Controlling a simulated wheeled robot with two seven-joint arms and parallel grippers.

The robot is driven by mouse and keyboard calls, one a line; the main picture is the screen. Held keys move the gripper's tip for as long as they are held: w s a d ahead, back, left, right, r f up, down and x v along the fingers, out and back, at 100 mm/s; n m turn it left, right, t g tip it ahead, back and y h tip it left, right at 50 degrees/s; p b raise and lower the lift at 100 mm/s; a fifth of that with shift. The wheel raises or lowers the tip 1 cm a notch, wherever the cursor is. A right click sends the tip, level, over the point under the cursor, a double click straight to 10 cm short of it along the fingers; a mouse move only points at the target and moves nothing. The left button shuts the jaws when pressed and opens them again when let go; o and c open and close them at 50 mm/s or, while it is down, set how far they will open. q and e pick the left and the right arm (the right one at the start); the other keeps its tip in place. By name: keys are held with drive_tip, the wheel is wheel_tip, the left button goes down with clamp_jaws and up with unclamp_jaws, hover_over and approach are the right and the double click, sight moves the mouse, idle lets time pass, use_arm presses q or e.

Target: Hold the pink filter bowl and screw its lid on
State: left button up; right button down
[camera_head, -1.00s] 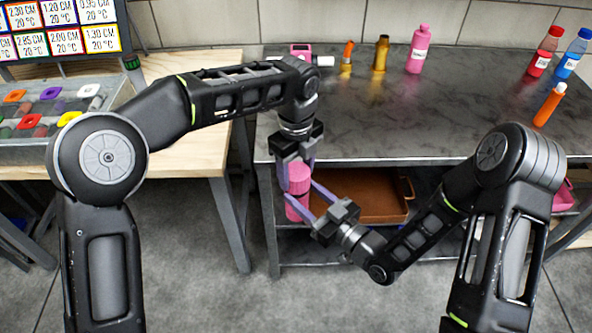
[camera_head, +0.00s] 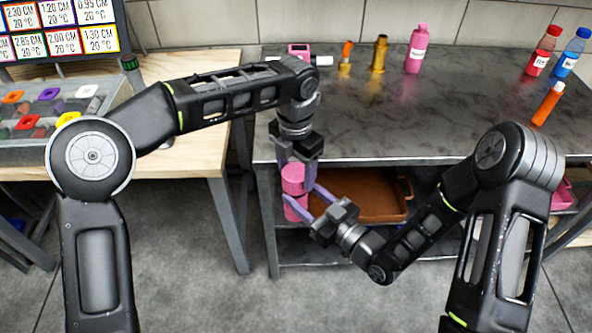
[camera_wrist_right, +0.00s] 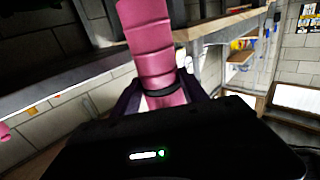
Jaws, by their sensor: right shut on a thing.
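The pink filter bowl (camera_head: 296,208) is upright in front of the grey table's left front edge. The pink lid (camera_head: 293,179) sits at its top; I cannot tell how far it is threaded. My right gripper (camera_head: 306,202) is shut on the bowl from the right, its purple fingers around the side. My left gripper (camera_head: 295,170) points down from above, its fingers by the lid; their grip is unclear. In the right wrist view, the ribbed pink body (camera_wrist_right: 155,55) stands between my dark fingers, with a dark band near the grip.
The dark grey table (camera_head: 400,110) carries a pink bottle (camera_head: 417,50), a brass part (camera_head: 379,55), red (camera_head: 541,52) and blue (camera_head: 572,55) bottles and an orange tube (camera_head: 547,104). A brown tray (camera_head: 360,205) lies on the shelf below. A wooden table (camera_head: 190,140) stands left.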

use_arm(q)
drive_tip(key=o, duration=0.3)
drive_tip(key=shift+d, duration=0.1)
drive_tip(key=shift+c, duration=0.4)
